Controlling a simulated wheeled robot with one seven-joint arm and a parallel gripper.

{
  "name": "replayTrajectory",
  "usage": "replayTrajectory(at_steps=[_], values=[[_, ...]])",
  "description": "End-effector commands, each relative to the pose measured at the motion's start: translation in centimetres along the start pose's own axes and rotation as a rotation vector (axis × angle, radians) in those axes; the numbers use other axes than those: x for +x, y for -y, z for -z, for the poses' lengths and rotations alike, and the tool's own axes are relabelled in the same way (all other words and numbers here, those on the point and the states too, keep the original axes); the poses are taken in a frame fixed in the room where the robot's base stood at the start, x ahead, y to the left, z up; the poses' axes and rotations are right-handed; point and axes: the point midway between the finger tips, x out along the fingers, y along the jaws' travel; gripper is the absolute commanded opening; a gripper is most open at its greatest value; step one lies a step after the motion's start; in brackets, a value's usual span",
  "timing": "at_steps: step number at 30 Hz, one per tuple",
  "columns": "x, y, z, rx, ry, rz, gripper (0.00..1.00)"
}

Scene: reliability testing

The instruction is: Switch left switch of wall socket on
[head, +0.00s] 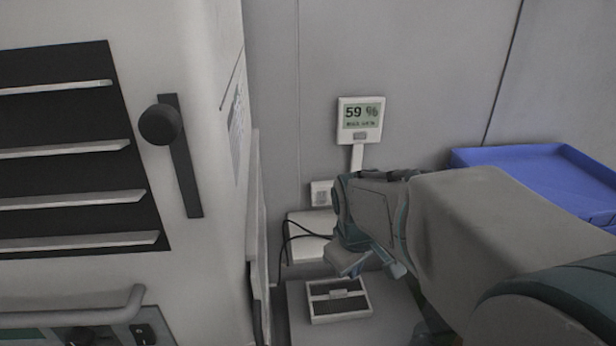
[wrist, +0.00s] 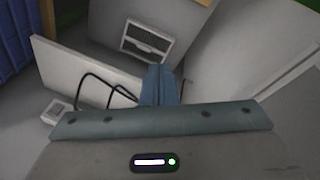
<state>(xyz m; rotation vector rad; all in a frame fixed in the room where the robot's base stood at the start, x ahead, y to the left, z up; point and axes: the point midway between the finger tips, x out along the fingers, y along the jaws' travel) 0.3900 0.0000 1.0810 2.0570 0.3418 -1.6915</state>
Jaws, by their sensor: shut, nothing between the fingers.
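The wall socket (head: 322,193) is a small pale plate low on the grey wall, just left of my forearm in the head view. Its switches are too small to read. A small pale box (wrist: 55,111) at the left of the wrist view looks like the same socket. My gripper (head: 347,262) hangs below and right of the socket in the head view, apart from it. In the wrist view the blue fingers of my gripper (wrist: 160,70) are together with nothing between them.
A white box (head: 305,247) with black cables stands below the socket. A white-framed dark device (head: 338,299) lies in front of it. A wall display (head: 360,118) reads 59 %. A large pale cabinet (head: 222,130) stands left, a blue tray (head: 545,172) right.

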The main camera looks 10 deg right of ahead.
Motion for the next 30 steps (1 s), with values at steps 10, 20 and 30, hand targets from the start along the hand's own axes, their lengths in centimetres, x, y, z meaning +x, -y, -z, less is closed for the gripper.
replayTrajectory(at_steps=[10, 20, 30], values=[[4.6, -4.9, 8.9, -0.491, -0.11, 0.104, 0.0], [4.9, -11.1, 15.4, -0.799, -0.422, 0.102, 0.0], [3.6, -14.3, 17.1, -0.881, -0.555, 0.041, 0.0]])
